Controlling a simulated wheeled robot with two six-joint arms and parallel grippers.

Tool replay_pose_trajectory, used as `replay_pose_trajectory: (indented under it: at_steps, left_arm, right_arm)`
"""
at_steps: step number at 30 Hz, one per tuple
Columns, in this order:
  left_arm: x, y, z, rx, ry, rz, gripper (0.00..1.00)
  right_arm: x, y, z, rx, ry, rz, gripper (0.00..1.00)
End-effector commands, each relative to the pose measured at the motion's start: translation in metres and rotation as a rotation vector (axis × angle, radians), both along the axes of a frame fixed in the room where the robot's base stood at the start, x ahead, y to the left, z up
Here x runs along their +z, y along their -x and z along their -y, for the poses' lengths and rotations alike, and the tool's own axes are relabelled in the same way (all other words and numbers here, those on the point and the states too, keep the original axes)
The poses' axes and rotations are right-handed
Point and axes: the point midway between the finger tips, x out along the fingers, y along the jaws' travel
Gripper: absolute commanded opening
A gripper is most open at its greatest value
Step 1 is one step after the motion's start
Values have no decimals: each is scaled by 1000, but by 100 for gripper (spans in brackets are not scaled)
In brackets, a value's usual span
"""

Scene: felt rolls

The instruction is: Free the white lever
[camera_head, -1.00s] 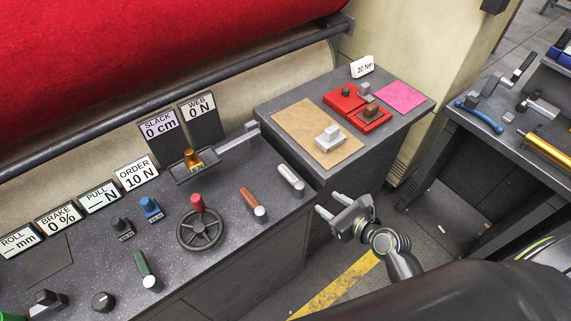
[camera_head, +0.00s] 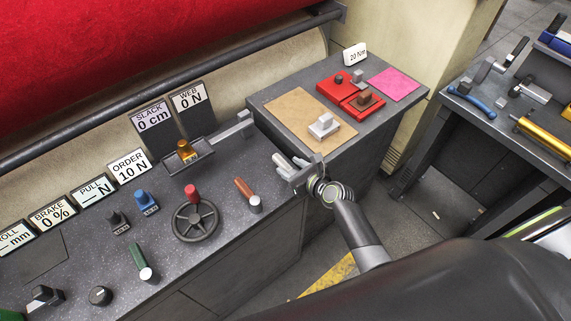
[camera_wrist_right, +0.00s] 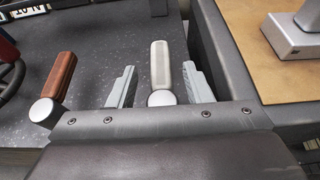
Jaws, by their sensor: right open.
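The white lever (camera_wrist_right: 161,68) stands between the two spread fingers of my right gripper (camera_wrist_right: 161,87) in the right wrist view, with a gap on each side. Its round grey hub (camera_wrist_right: 161,98) is partly hidden by the gripper body. In the head view my right gripper (camera_head: 291,166) is over the right end of the dark console, at the lever, and covers most of it. It is open and holds nothing. A brown lever (camera_wrist_right: 59,76) with a grey hub is to the left, outside the fingers. My left gripper does not show.
The console (camera_head: 75,222) also carries a black handwheel (camera_head: 195,221), a green lever (camera_head: 138,256) and several knobs. A side cabinet with a tan sheet (camera_head: 285,112), a grey block (camera_head: 323,126) and red trays (camera_head: 340,87) adjoins on the right.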

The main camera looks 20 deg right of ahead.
Motion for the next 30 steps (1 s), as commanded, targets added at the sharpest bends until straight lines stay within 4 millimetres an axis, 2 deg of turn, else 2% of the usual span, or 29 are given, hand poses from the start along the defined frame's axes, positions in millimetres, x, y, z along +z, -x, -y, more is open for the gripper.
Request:
replay_pose_trajectory:
  at_steps: [6, 19, 27, 30]
  left_arm:
    - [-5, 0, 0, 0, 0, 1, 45]
    - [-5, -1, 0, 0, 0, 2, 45]
    - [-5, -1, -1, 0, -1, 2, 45]
    - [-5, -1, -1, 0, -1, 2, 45]
  right_arm:
    - [-10, -21, -7, 0, 1, 0, 45]
    - [-12, -27, -10, 0, 1, 0, 44]
    - [-12, -27, -10, -1, 1, 0, 9]
    - [-12, -27, -10, -1, 1, 0, 0]
